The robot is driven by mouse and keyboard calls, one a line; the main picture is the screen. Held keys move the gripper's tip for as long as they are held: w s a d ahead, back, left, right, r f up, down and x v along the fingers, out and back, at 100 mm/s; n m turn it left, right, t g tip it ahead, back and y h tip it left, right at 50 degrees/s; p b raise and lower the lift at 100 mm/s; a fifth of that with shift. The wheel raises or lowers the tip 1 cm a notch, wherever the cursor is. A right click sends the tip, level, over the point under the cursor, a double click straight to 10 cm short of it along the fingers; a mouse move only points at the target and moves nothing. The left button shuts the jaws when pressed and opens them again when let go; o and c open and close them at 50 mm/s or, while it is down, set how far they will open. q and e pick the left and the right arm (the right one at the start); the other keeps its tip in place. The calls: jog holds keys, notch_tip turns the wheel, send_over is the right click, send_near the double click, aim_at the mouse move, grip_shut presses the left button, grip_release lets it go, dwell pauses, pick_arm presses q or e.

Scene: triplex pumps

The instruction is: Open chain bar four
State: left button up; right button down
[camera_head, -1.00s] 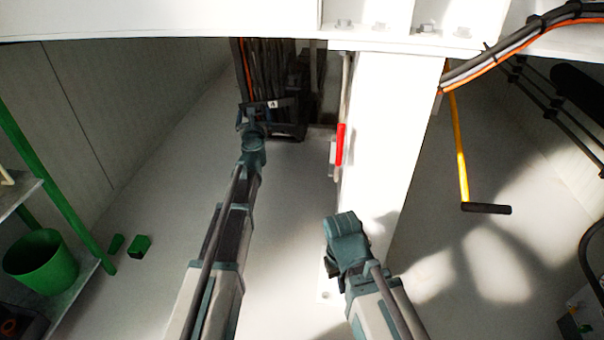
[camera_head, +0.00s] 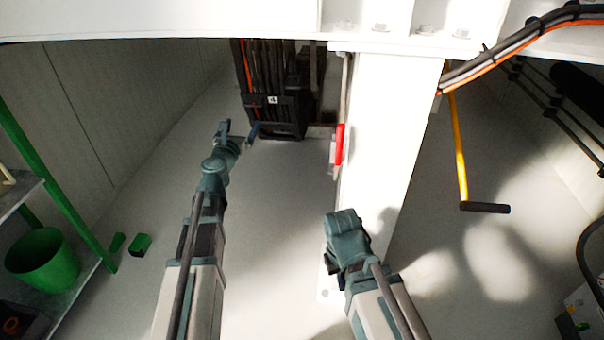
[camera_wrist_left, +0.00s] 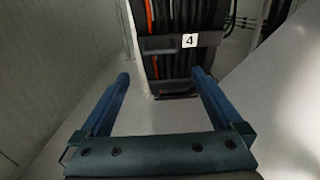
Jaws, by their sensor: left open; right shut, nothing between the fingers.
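Chain bar four (camera_head: 260,101) is a dark crossbar with a white "4" label, lying across the black and orange cables of the hanging cable chain (camera_head: 290,122). In the left wrist view the bar (camera_wrist_left: 158,45) spans the cables, with its label right of centre. My left gripper (camera_head: 239,132) is open and empty, below and left of the bar in the head view. In the left wrist view its blue fingers (camera_wrist_left: 160,77) are apart, with the bar beyond their tips and not touched. My right gripper (camera_head: 333,268) is shut and empty beside the white column; its fingertips are mostly hidden.
The white column (camera_head: 385,150), carrying a red part (camera_head: 340,144), stands right of the chain. A green bucket (camera_head: 42,262) is on a shelf at left. The floor between my arms is clear.

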pick_arm(q)
jog(key=s+d+r+m+g+h+p, duration=0.1)
jog(key=s+d+m+g+h+p, duration=0.3)
jog(key=d+m, duration=0.45)
jog(key=s+d+r+m+g+h+p, duration=0.2)
jog(key=s+d+m+h+p, duration=0.15)
jog(key=d+m+p, duration=0.4)
jog(key=s+d+m+g+y+p, duration=0.2)
jog(key=s+m+g+p, duration=0.2)
jog(key=s+m, duration=0.3)
jog(key=s+d+m+g+y+p, duration=0.2)
jog(key=s+m+g+p, duration=0.2)
jog(key=s+m+p, duration=0.2)
jog(key=s+m, duration=0.2)
jog(key=s, duration=0.1)
jog(key=shift+d+f+p, duration=0.15)
jog(key=shift+d+p, duration=0.1)
jog(key=shift+p, duration=0.15)
